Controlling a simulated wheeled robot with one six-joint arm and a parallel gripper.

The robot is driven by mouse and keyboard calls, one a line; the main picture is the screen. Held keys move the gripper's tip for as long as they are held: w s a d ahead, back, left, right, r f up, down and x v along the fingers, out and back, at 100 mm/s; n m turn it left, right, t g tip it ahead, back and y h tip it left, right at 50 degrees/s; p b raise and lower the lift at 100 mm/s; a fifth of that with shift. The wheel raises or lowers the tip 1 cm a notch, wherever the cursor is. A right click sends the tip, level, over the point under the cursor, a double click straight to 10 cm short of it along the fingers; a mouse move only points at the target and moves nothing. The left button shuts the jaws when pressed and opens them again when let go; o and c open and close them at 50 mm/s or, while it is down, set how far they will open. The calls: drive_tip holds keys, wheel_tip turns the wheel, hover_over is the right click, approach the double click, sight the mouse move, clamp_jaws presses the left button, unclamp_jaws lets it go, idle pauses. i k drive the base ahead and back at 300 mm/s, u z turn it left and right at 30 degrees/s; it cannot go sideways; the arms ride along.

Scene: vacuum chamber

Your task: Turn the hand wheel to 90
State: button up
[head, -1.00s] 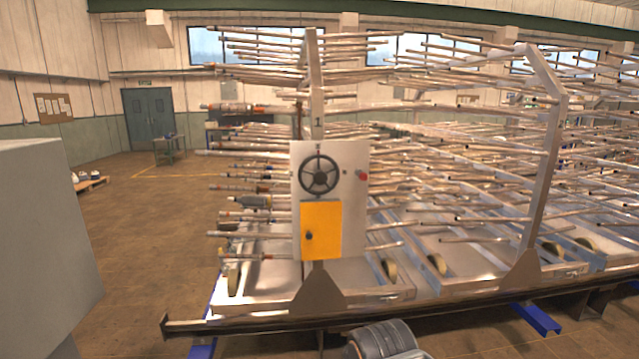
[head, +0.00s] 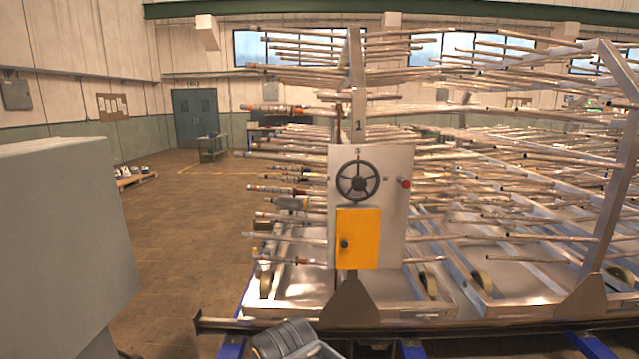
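The hand wheel (head: 358,181) is a dark, spoked wheel on the upper part of an upright light-grey panel (head: 396,228). Small marks sit around the wheel, too small to read. A yellow box or door (head: 358,239) with a dark knob is below it on the same panel. A red button (head: 405,183) is to the right of the wheel. A dark grey rounded part at the bottom edge looks like part of my arm. My gripper's fingers are not in view, and nothing is seen touching the wheel.
A rack of many long metal tubes (head: 500,150) spreads behind and right of the panel. A dark rail (head: 450,326) runs low in front of it. A large grey box (head: 62,235) stands close at the left. Open brown floor (head: 180,235) lies between them.

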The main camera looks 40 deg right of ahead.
sight(359, 182)
drive_tip(key=z, duration=0.15)
drive_tip(key=i, duration=1)
drive_tip(key=z, duration=0.85)
